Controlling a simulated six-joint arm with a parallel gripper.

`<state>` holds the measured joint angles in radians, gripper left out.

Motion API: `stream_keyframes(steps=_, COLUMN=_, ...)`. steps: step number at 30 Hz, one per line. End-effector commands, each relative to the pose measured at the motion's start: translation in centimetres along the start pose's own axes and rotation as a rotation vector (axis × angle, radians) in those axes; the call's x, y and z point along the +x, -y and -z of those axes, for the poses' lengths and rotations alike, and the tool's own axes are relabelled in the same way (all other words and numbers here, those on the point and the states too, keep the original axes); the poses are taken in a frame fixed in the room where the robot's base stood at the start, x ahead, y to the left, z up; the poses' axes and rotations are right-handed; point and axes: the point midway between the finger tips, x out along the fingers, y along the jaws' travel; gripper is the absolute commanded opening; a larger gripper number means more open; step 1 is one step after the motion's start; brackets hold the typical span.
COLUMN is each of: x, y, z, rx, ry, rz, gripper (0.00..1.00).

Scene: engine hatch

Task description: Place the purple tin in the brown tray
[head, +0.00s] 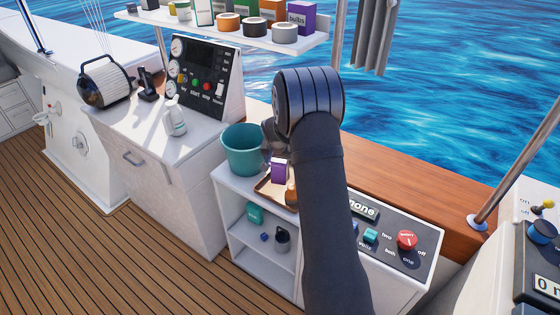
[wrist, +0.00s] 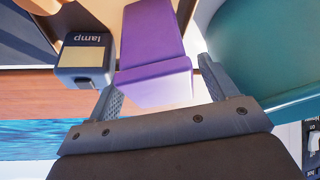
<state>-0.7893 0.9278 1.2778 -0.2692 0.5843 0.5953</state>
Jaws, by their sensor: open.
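The purple tin (head: 278,170) is a small box at the brown tray (head: 262,188) on the white cabinet; it looks to stand inside the tray, though its base is not clear. In the wrist view the purple tin (wrist: 153,65) lies ahead of and between my open fingers, with a gap at the right finger. My gripper (wrist: 160,85) is open and holds nothing. In the head view my gripper (head: 272,143) is mostly hidden behind my arm, just above the tin. My arm also covers the right part of the tray.
A teal bucket (head: 243,150) stands close to the tray's left; it also fills the wrist view's right side (wrist: 265,45). A dark box marked "lamp" (wrist: 84,60) is beside the tin. A switch panel (head: 400,240) lies to the right. A shelf (head: 225,30) with goods hangs above.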

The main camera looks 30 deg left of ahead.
Motion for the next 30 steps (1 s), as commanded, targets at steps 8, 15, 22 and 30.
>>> stream_keyframes(steps=8, x=-4.4, y=0.1, z=0.1, rx=-0.001, ry=-0.003, rz=0.002, gripper=0.78)
stream_keyframes(steps=15, x=-8.9, y=0.0, z=0.1, rx=0.0, ry=-0.002, rz=0.0, gripper=0.78)
stream_keyframes(steps=22, x=-11.4, y=0.0, z=0.0, rx=0.0, ry=0.0, rz=0.0, gripper=0.78)
stream_keyframes(steps=30, x=-11.9, y=0.0, z=0.0, rx=0.0, ry=0.001, rz=-0.001, gripper=0.78)
